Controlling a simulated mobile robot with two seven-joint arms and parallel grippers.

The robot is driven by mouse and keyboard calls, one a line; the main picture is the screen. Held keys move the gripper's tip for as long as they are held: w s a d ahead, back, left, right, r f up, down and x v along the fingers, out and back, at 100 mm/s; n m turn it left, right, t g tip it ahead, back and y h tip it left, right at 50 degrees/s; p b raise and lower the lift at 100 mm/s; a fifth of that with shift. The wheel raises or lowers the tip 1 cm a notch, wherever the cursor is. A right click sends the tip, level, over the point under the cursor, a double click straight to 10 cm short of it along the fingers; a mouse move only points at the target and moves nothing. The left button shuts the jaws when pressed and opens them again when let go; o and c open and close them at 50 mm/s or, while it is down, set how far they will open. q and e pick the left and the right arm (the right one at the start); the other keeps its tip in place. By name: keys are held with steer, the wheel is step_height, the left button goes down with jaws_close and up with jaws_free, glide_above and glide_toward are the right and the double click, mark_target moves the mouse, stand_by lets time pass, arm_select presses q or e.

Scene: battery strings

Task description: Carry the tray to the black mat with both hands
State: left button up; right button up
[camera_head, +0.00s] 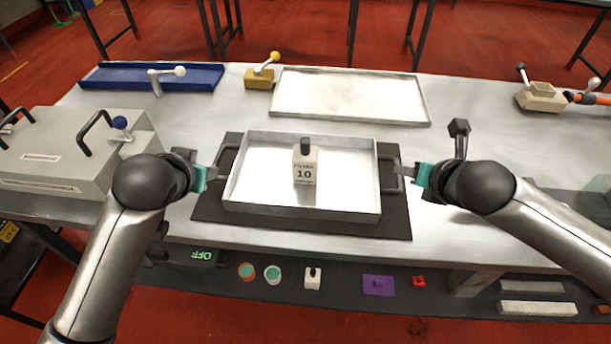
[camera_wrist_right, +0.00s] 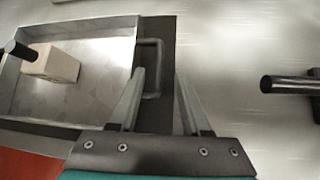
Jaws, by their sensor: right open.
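A shallow silver tray (camera_head: 300,212) with black side handles lies over the black mat (camera_head: 398,227), whose edges show around it. My right gripper (camera_head: 408,174) is open at the right handle. In the right wrist view, the right handle (camera_wrist_right: 158,70) appears between the spread fingertips; whether they touch it I cannot tell.
A blue tray (camera_head: 200,76) and an empty metal tray (camera_head: 350,96) lie at the back. A grey case (camera_head: 65,160) stands at left. A tan block with a lever (camera_head: 541,97) is at back right. Several small items line the front shelf. The bench right of the mat is mostly clear.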

steer(key=shift+v, duration=1.65)
